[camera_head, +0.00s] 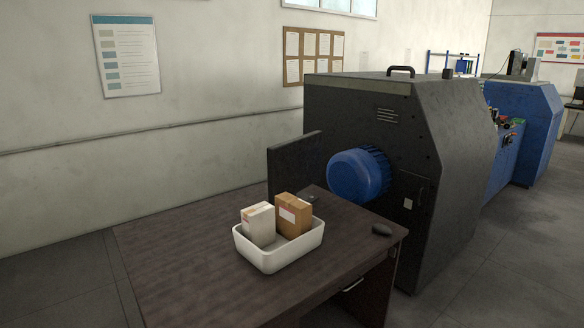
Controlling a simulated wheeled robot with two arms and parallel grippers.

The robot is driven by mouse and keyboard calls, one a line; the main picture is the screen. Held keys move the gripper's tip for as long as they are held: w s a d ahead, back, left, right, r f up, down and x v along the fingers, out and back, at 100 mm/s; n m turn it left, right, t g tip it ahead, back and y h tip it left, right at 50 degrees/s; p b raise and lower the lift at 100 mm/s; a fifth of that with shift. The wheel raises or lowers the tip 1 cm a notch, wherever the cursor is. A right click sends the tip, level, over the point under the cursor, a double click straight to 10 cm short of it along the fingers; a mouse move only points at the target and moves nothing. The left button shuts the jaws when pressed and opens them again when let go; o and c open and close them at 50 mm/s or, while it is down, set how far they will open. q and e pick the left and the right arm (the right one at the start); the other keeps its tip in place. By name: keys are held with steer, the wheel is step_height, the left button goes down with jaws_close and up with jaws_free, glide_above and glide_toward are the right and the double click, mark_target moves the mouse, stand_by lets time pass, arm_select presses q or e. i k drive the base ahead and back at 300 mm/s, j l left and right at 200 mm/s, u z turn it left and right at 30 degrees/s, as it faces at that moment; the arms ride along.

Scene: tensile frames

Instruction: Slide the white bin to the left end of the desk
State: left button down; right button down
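A white bin (281,257) with rounded corners stands on the dark wooden desk (187,265), right of the middle of the desktop. It holds two boxes standing upright: a pale one (258,222) on the left and a brown cardboard one (293,215) with a light label on the right. The bin's floor is mostly hidden by its front wall and the boxes. Neither of my grippers shows in the head view.
The desktop left of the bin is bare. A dark monitor (294,165) stands behind the bin. A large dark machine (440,160) with a blue motor (354,176) stands beyond the desk.

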mark_target(270, 260)
steer(key=i+l+u, duration=0.1)
steer(key=i+l, duration=0.3)
steer(key=l, duration=0.25)
steer(key=i+l+u, duration=0.15)
steer(key=i+l, duration=0.2)
steer(key=l, duration=0.3)
steer(key=i+l+u, duration=0.15)
steer(key=l, duration=0.2)
steer(key=i+l, duration=0.15)
steer(key=l, duration=0.2)
steer(key=i+l+u, duration=0.15)
steer(key=l, duration=0.25)
steer(key=i+l+u, duration=0.1)
steer(key=l, duration=0.25)
steer(key=i, duration=0.05)
